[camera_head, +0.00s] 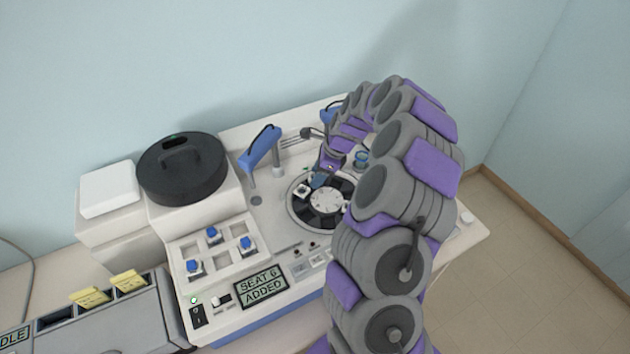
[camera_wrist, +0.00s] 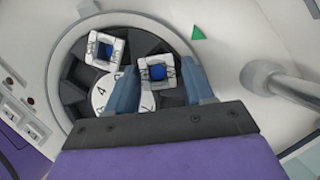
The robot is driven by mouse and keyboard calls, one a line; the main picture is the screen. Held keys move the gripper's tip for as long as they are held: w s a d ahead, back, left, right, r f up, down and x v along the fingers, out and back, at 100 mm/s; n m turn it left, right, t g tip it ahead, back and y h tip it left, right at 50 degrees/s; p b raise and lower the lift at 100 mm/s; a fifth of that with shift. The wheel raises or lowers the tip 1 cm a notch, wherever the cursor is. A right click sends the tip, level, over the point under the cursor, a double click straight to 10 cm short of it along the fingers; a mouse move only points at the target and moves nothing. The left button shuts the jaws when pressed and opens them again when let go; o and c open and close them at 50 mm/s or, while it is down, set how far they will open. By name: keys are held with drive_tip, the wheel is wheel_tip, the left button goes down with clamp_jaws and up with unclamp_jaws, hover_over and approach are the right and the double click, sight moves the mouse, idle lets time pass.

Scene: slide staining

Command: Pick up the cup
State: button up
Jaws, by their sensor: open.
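My gripper (camera_head: 319,180) is over the round black rotor (camera_head: 337,220). In the wrist view its two blue-grey fingers (camera_wrist: 160,84) are open, one on each side of a small white square cup (camera_wrist: 157,88) with a blue centre. I cannot tell whether the fingers touch it. A second similar cup (camera_wrist: 105,49) sits in the rotor to the left, outside the fingers; a white cup also shows on the rotor in the head view (camera_head: 302,190). The rotor has a white numbered hub (camera_wrist: 103,97). The cup between the fingers is hidden in the head view.
A white tray (camera_head: 222,250) at the front left holds several blue-topped cups. A display (camera_head: 262,287) reads "SEAT 6 ADDED". A black lid (camera_head: 181,168) stands at the back left. A metal rod (camera_wrist: 292,87) is right of the gripper.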

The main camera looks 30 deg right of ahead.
sight(312, 177)
drive_tip(key=shift+f, duration=0.3)
drive_tip(key=shift+a, duration=0.1)
drive_tip(key=c, duration=0.8)
drive_tip(key=shift+r, duration=0.1)
drive_tip(key=shift+r, duration=1.4)
drive_tip(key=shift+s+r, duration=0.1)
drive_tip(key=shift+r, duration=0.3)
drive_tip(key=s+a, duration=0.1)
drive_tip(key=s, duration=0.4)
drive_tip(key=s+a+r, duration=0.1)
drive_tip(key=s, duration=0.4)
drive_tip(key=s+a, duration=0.1)
drive_tip(key=s, duration=0.4)
drive_tip(key=shift+s+r, duration=0.2)
